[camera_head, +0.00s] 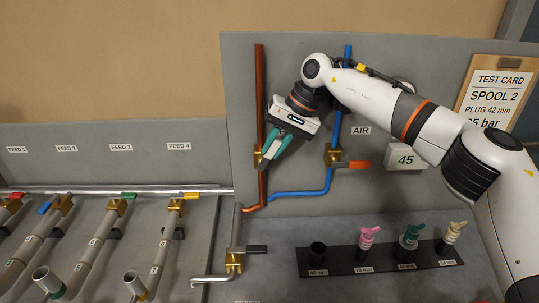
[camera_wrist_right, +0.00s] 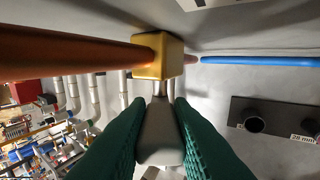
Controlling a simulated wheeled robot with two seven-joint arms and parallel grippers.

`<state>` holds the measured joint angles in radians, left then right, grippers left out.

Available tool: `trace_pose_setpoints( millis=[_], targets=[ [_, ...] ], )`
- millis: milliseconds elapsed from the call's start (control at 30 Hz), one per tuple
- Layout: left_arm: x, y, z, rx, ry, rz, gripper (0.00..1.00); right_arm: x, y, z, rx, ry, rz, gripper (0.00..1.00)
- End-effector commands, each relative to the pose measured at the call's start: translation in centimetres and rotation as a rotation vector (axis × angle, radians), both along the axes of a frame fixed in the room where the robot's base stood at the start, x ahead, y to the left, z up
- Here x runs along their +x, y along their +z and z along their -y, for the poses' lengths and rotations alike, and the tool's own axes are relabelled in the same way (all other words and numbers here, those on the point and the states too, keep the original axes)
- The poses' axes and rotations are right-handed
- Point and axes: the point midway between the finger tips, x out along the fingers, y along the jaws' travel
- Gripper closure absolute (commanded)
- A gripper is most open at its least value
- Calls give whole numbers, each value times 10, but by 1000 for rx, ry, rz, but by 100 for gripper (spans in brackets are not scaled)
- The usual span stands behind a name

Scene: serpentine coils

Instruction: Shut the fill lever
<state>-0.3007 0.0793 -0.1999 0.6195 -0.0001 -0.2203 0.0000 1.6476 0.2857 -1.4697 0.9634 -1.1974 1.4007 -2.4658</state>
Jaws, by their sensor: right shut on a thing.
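A copper pipe (camera_head: 260,95) runs down the grey panel, with a brass valve (camera_head: 258,157) on it. In the right wrist view this valve (camera_wrist_right: 158,56) carries a grey lever (camera_wrist_right: 160,132), which I take as the fill lever; no fill label shows. My right gripper (camera_head: 268,156) is at this valve, its green fingers shut on the lever from both sides. In the right wrist view the lever lies between the fingers, pointing away from the valve and across the pipe's line. In the head view the fingers mostly hide it. My left gripper is not in view.
Right of it, a blue pipe (camera_head: 346,110) marked AIR has a valve with an orange-red lever (camera_head: 354,165). A box reading 45 (camera_head: 405,157) and a test card (camera_head: 495,90) sit further right. Below are a black-levered valve (camera_head: 235,262) and a plug rack (camera_head: 340,262). Feed pipes stand left.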

Motion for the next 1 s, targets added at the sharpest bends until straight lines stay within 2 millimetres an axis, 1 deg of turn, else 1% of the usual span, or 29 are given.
trace_pose_setpoints(
  millis=[267, 300, 367, 400, 433, 767, 867, 967, 1000],
  targets=[
    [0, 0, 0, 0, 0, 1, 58, 0, -1, 0, 2, 1, 0, 100],
    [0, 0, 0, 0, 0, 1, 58, 0, -1, 0, 2, 1, 0, 78],
    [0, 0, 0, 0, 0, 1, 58, 0, -1, 0, 2, 1, 0, 69],
    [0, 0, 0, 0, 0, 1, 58, 0, -1, 0, 2, 1, 0, 62],
    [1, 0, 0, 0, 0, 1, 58, 0, -1, 0, 2, 1, 0, 58],
    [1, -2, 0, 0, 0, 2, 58, 0, 2, 0, 3, 0, 2, 58],
    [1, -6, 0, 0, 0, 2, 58, 1, 13, 0, 4, -1, 3, 58],
    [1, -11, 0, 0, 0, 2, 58, 1, 30, -1, 4, 0, 4, 58],
    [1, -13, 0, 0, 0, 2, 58, 1, 39, -1, 4, 0, 4, 58]
  ],
)
